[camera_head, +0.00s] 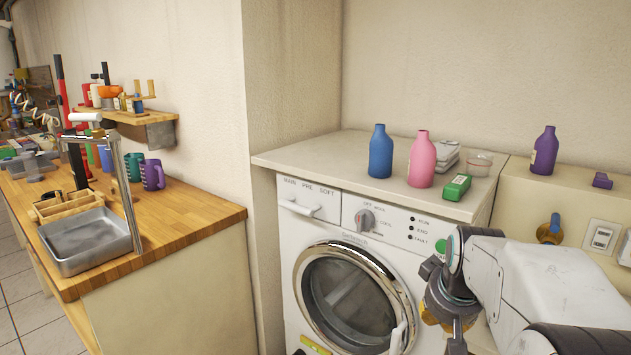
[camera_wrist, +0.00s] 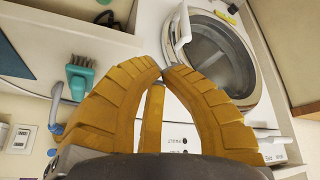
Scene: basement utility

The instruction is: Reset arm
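My arm (camera_head: 550,285) reaches in from the lower right in the head view and stands in front of the white washing machine (camera_head: 320,240). In the wrist view my gripper (camera_wrist: 162,71) has yellow ribbed fingers whose tips meet, with another yellow finger between them. I see nothing held. In the head view the fingers are mostly hidden by my wrist. The washing machine's round door (camera_wrist: 222,50) shows beyond the fingers in the wrist view.
A purple bottle (camera_head: 544,152) stands on the ledge to the right. A wooden counter (camera_head: 185,215) with a metal basin (camera_head: 85,240) is at left. A teal brush (camera_wrist: 80,75) shows in the wrist view.

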